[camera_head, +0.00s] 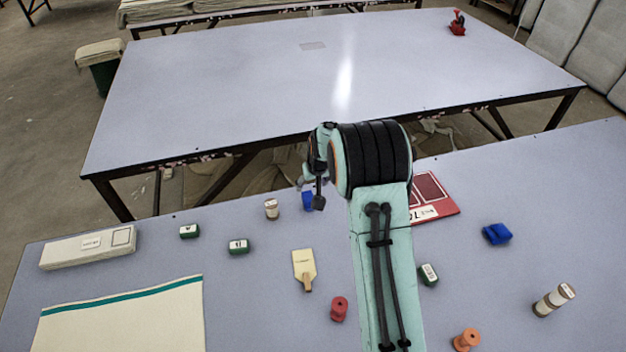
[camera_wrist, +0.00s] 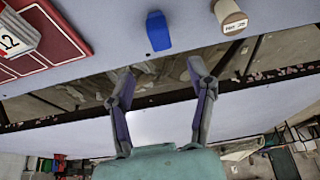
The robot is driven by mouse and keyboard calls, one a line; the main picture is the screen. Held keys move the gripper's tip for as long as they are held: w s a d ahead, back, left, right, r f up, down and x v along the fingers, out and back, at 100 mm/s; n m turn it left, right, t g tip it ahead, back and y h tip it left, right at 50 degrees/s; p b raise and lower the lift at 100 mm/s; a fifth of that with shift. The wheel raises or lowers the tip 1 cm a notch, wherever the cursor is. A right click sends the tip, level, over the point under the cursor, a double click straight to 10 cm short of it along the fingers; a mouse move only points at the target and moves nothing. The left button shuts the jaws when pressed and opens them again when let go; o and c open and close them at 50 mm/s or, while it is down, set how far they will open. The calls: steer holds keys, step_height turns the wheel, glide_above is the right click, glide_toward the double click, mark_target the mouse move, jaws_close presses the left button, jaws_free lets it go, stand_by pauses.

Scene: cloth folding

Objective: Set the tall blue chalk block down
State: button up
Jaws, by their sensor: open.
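The tall blue chalk block (camera_head: 307,201) stands on the near table, close to its far edge, partly beside my gripper's dark fingertip in the head view. In the wrist view the blue block (camera_wrist: 157,31) is beyond the fingertips, with a visible gap. My gripper (camera_wrist: 160,72) is open, with nothing between its fingers. In the head view my gripper (camera_head: 311,190) is mostly hidden behind my wrist, close to the block. A second blue piece (camera_head: 497,233), lower and wider, lies on the right of the table.
A labelled spool (camera_head: 272,209) stands left of the block; it also shows in the wrist view (camera_wrist: 230,18). A red case (camera_head: 446,208) lies to the right. Green-and-white blocks (camera_head: 239,246), a paddle (camera_head: 304,266) and a red spool (camera_head: 339,308) lie nearer. Cream cloth (camera_head: 125,322) lies front left.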

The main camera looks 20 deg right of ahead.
steer(key=s+a+r+g, duration=0.1)
steer(key=s+a+r, duration=0.1)
steer(key=s+r, duration=0.55)
steer(key=s+a+r+g, duration=0.1)
steer(key=s+a+r, duration=0.3)
steer(key=s, duration=0.6)
steer(key=s+r+g, duration=0.1)
steer(key=s, duration=0.9)
steer(key=s+a+r+n+g, duration=0.1)
steer(key=s, duration=0.9)
steer(key=shift+s+a+g+y, duration=0.25)
steer(key=shift+s+g+y, duration=0.05)
steer(key=shift+g+y, duration=0.1)
